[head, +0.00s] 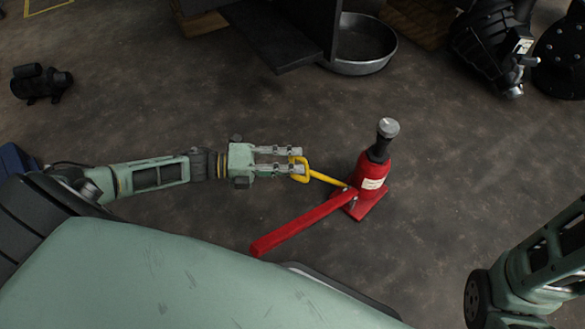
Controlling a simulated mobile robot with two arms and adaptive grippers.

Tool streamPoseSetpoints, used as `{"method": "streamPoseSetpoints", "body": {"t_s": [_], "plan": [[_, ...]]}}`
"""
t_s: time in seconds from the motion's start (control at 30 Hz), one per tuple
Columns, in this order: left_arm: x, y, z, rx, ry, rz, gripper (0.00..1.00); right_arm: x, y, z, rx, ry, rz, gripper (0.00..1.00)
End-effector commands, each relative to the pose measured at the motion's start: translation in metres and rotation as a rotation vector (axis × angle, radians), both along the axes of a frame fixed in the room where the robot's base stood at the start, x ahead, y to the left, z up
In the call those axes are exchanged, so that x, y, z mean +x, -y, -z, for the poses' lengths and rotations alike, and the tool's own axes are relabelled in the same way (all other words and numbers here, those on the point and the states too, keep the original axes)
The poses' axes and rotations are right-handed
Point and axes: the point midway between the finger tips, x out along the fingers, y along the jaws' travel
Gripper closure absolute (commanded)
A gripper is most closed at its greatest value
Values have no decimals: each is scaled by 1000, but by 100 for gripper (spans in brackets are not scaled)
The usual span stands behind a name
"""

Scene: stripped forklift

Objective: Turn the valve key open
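A red bottle jack (372,183) stands upright on the floor right of the middle, with a grey knob on its black top and a long red lever sloping down to the left. The yellow valve key (325,178) sticks out from the jack's base to the left and ends in a loop. My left gripper (302,161) comes from the left with its two fingers apart. Its tips are at the loop, and the lower finger overlaps it. I cannot tell whether they touch it. My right arm shows at the lower right, its gripper out of view.
A round metal pan (360,45) and dark forklift parts lie at the top. Black machine parts (497,42) lie at the top right, and a small black motor (41,83) at the left. The floor around the jack is clear.

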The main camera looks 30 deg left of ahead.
Motion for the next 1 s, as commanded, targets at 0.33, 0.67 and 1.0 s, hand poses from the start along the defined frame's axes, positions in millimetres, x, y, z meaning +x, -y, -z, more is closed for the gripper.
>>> {"method": "streamPoseSetpoints", "body": {"t_s": [0.33, 0.67, 1.0], "plan": [[3, 5, 0, 0, 0, -1, 69, 0, 0, 2, -1, 0, 0, 60], [3, 5, 0, 0, -1, -1, 98, 0, 0, 2, -1, 0, 0, 60], [3, 4, 0, -3, -5, -5, 100, 0, 0, 1, 0, -1, 0, 60]]}}
